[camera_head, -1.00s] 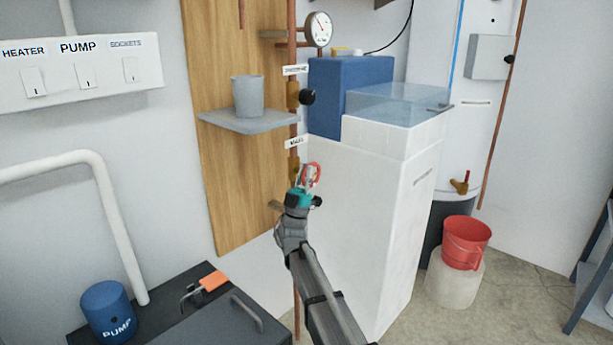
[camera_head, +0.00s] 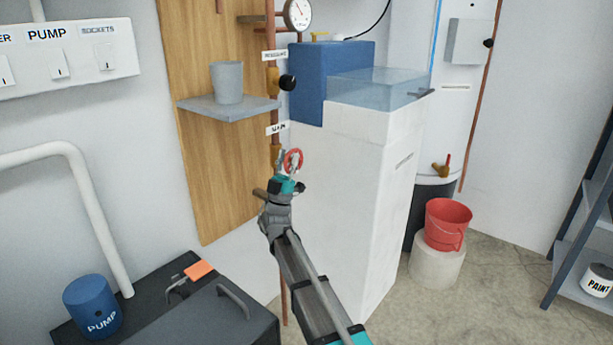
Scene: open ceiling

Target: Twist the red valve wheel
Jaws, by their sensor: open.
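The red valve wheel (camera_head: 294,160) is a small ring on the copper pipe, below a white label (camera_head: 276,129). My gripper (camera_head: 286,164) is at the wheel, coming from below. Its fingers overlap the left and lower part of the ring in the picture. The fingers are apart, but I cannot tell whether they touch the wheel or sit around its rim. My gripper and wrist hide the pipe just below the wheel.
A dark knob (camera_head: 288,83) sits higher on the same pipe. A grey shelf (camera_head: 228,108) with a grey cup (camera_head: 227,82) is to the left. A white cabinet (camera_head: 350,210) stands close on the right. A dark box (camera_head: 215,320) with a handle is low in front.

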